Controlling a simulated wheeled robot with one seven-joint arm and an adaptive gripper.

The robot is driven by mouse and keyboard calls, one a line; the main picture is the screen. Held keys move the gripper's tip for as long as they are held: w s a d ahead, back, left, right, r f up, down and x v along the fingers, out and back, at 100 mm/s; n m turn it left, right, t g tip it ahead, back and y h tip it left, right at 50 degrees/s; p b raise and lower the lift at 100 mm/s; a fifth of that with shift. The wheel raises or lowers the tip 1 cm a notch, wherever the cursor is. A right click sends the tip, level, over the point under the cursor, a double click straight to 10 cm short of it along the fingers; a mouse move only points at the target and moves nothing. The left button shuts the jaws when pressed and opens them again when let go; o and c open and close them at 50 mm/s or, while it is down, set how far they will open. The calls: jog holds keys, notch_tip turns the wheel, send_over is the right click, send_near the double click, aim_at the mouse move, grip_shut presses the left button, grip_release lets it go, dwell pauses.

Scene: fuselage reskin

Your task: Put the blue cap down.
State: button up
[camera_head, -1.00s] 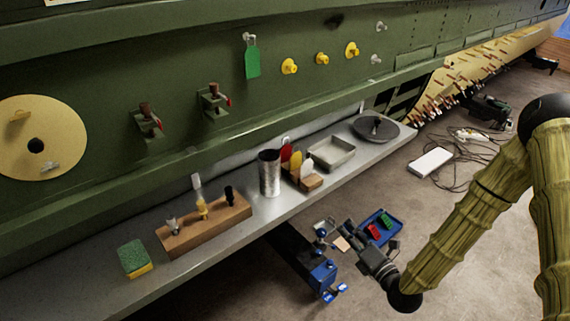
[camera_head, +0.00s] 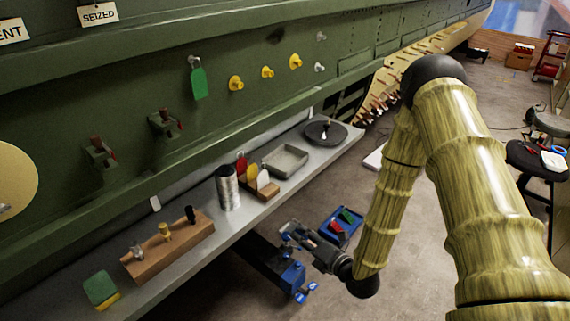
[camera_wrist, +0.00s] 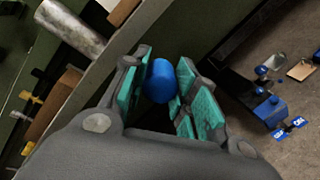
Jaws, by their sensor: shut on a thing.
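The blue cap (camera_wrist: 159,82) is between the teal-padded fingers of my gripper (camera_wrist: 160,88) in the wrist view. My gripper is shut on it, and the cap's rounded end shows above the palm. In the head view my gripper (camera_head: 298,236) is low, just off the front edge of the grey shelf (camera_head: 255,209), beside a blue stand (camera_head: 289,277). The cap is too small to make out surely there.
The shelf holds a sponge (camera_head: 99,287), a wooden block (camera_head: 167,246) with fittings, a metal cylinder (camera_head: 228,188), a shallow tray (camera_head: 285,161) and a dark round dish (camera_head: 325,133). A blue tray (camera_head: 326,222) with red and green pieces lies beyond my gripper.

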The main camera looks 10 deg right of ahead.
jog(key=shift+s+f+g+h, duration=0.1)
jog(key=shift+f+g+h, duration=0.3)
jog(key=shift+g+h, duration=0.5)
jog(key=g, duration=0.2)
jog(key=shift+d+r+g+h, duration=0.1)
jog(key=shift+d+g+h, duration=0.15)
jog(key=shift+g+h, duration=0.15)
jog(key=shift+w+r+g+h, duration=0.1)
jog(key=shift+r+g+h, duration=0.15)
jog(key=shift+g, duration=0.35)
jog(key=shift+w+r+g+h, duration=0.1)
jog(key=shift+g+h, duration=0.25)
jog(key=shift+g, duration=0.25)
jog(key=shift+w+a+r+g+h, duration=0.1)
jog(key=shift+a+r+g+h, duration=0.1)
jog(key=shift+r+g, duration=0.25)
jog(key=shift+w+a+r+g+h, duration=0.1)
jog(key=shift+r+g+h, duration=0.15)
jog(key=shift+g, duration=0.4)
jog(key=shift+r, duration=0.15)
